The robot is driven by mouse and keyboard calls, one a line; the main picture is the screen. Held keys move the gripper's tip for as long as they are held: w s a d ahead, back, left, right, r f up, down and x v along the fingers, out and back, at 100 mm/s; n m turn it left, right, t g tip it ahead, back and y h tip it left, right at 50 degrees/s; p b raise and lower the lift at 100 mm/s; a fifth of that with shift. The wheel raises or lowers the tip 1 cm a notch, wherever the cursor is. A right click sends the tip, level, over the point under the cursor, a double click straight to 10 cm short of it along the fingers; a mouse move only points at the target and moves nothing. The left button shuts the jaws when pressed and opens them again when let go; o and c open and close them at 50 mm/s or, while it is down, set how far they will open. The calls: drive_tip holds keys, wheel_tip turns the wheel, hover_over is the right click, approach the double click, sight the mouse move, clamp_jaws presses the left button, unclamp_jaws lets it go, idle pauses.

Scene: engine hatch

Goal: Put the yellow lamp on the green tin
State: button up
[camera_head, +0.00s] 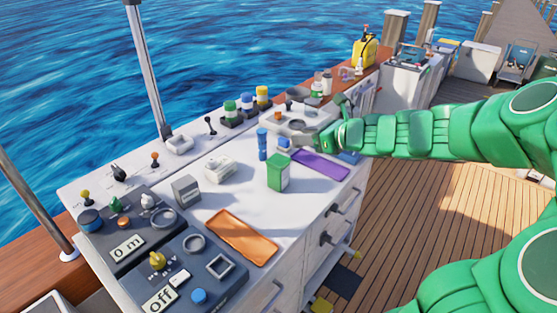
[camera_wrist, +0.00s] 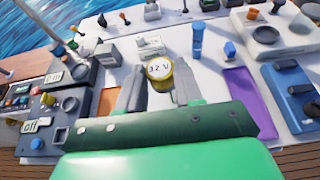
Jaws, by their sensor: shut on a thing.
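My gripper (camera_wrist: 158,88) is shut on a round yellow thing, which I take for the yellow lamp (camera_wrist: 158,83). Its white face reads "32 V" and sits between the two grey fingers. In the head view my gripper (camera_head: 308,140) is above the worktop, beyond and right of the green tin (camera_head: 278,174), and I cannot make out the lamp there. The green tin stands upright on the white worktop, between the orange tray and the purple tray. I cannot make out the tin in the wrist view, where my gripper's body covers the foreground.
A blue cylinder (camera_head: 262,144) stands just behind the tin, and a white device (camera_head: 219,168) lies left of it. An orange tray (camera_head: 240,237) lies in front and a purple tray (camera_head: 322,164) to the right. Dark control panels (camera_head: 190,270) fill the near left.

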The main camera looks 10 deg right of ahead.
drive_tip(key=s+a+r, duration=0.3)
drive_tip(key=s+a, duration=0.1)
drive_tip(key=s, duration=0.2)
hover_over(284, 163)
drive_tip(key=f, duration=0.9)
drive_tip(key=shift+s+d, duration=0.1)
drive_tip(key=shift+s, duration=0.2)
drive_tip(key=shift+w+f, duration=0.45)
drive_tip(key=shift+f, duration=1.6)
drive_tip(key=shift+f, duration=0.1)
drive_tip(key=o, duration=1)
